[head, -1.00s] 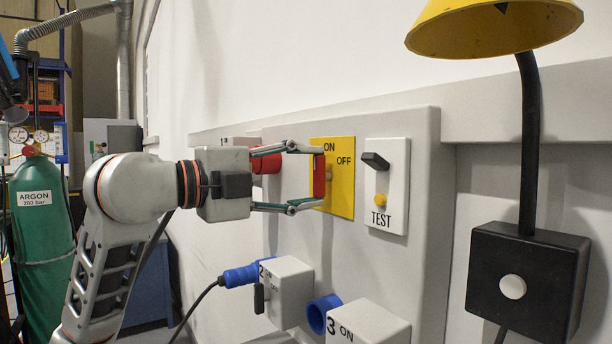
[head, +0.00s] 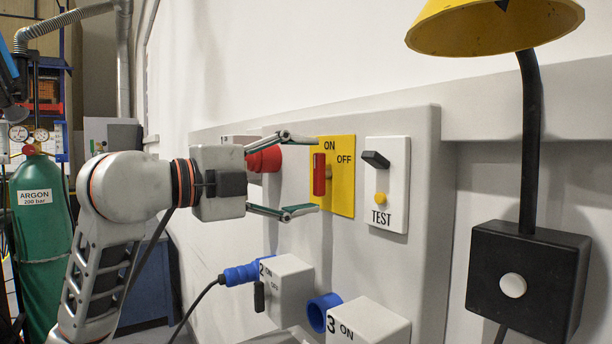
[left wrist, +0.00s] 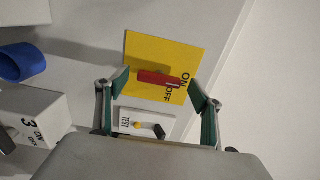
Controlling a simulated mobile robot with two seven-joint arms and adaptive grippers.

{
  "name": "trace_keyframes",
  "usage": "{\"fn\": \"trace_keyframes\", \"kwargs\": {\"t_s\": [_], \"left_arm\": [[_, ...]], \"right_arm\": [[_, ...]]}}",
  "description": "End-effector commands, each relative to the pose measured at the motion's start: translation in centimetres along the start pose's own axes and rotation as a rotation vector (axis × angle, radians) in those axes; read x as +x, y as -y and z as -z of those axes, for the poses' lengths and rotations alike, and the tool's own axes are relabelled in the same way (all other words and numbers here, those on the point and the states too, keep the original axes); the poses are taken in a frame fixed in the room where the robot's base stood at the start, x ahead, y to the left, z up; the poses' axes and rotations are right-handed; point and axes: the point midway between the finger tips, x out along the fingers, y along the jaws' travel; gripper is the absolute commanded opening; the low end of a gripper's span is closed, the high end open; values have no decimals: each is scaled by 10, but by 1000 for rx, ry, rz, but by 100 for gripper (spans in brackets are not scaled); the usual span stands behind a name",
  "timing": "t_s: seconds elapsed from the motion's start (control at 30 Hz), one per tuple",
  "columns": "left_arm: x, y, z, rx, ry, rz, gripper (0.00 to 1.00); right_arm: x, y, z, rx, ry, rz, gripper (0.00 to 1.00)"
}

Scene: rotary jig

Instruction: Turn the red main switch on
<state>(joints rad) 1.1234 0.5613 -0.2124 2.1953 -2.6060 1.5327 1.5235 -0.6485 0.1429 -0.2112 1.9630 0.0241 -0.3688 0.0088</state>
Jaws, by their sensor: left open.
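The red main switch handle (head: 319,174) stands upright on a yellow plate (head: 343,195), in line below the ON label. In the left wrist view the handle (left wrist: 158,79) lies across the yellow plate (left wrist: 137,45), one end near the ON label. My left gripper (head: 316,174) is open and empty. Its fingers are spread wide, one above and one below the handle's level, and appear clear of it. In the left wrist view its fingertips (left wrist: 158,90) stand either side of the handle with gaps. My right gripper is not in view.
A TEST panel (head: 397,205) with a black lever sits right of the plate. A red socket (head: 265,160) lies behind the fingers. Boxes 2 (head: 290,291) and 3 (head: 372,328) jut out below. A black box (head: 528,280) with a yellow lamp (head: 490,30) is at right.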

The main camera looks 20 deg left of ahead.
Motion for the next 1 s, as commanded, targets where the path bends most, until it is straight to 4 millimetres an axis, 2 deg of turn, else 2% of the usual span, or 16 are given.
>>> {"fn": "trace_keyframes", "kwargs": {"t_s": [0.5, 0.7, 1.0], "left_arm": [[-94, 0, -1, 1, 4, 0, 67], [-111, 0, 0, -2, 1, -1, 67], [-113, 0, 0, -1, 0, -1, 67]], "right_arm": [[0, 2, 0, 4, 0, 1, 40], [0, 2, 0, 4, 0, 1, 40], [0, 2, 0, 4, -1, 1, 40]]}}
